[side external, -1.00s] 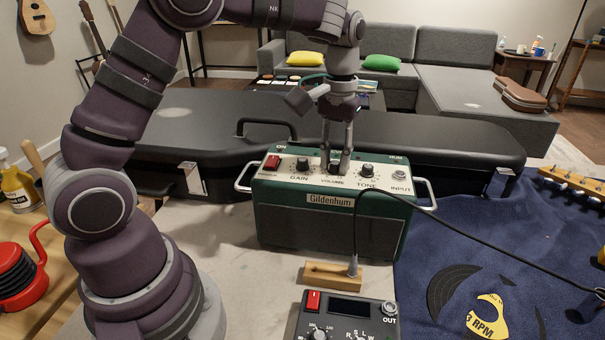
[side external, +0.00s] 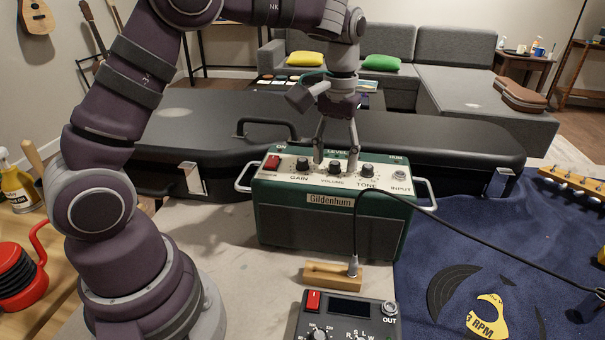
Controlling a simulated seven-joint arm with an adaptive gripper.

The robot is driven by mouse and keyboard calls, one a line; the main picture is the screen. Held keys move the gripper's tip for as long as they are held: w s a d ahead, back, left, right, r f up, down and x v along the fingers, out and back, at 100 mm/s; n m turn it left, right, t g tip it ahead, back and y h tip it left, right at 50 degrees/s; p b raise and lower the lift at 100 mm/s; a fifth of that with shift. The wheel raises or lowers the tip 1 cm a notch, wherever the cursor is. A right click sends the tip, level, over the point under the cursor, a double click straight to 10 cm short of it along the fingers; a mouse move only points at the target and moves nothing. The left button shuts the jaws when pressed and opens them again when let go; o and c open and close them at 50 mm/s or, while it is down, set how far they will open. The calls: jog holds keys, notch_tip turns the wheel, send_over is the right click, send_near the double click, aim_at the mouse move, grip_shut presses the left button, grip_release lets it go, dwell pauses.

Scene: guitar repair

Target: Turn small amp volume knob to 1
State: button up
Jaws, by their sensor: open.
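The small green amp (side external: 330,222), labelled Gildenhum, stands on the worktop in the side external view. Its cream top panel carries a gain knob (side external: 302,165), a volume knob (side external: 335,167) and a tone knob (side external: 368,170). My gripper (side external: 335,168) points down over the panel with its fingers apart, one on each side of the volume knob. The fingertips are at about knob height; I cannot tell whether they touch the panel. The volume knob's pointer setting is too small to read.
A red switch (side external: 272,162) sits at the panel's left end. A black case (side external: 430,140) lies behind. A wooden block (side external: 333,276) and a pedal (side external: 345,315) stand in front.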

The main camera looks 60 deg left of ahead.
aim_at(334, 163)
notch_tip(334, 163, up, 6)
jog(key=shift+r, duration=0.6)
jog(key=shift+s, duration=0.1)
jog(key=s+d+f+m+t, duration=0.1)
jog(key=s+m+t, duration=0.4)
jog(key=s, duration=0.8)
jog(key=shift+s+d+f+m+t, duration=0.3)
jog(key=shift+s+f+m, duration=0.1)
jog(key=shift+f+m, duration=0.1)
jog(key=shift+a+r, duration=0.1)
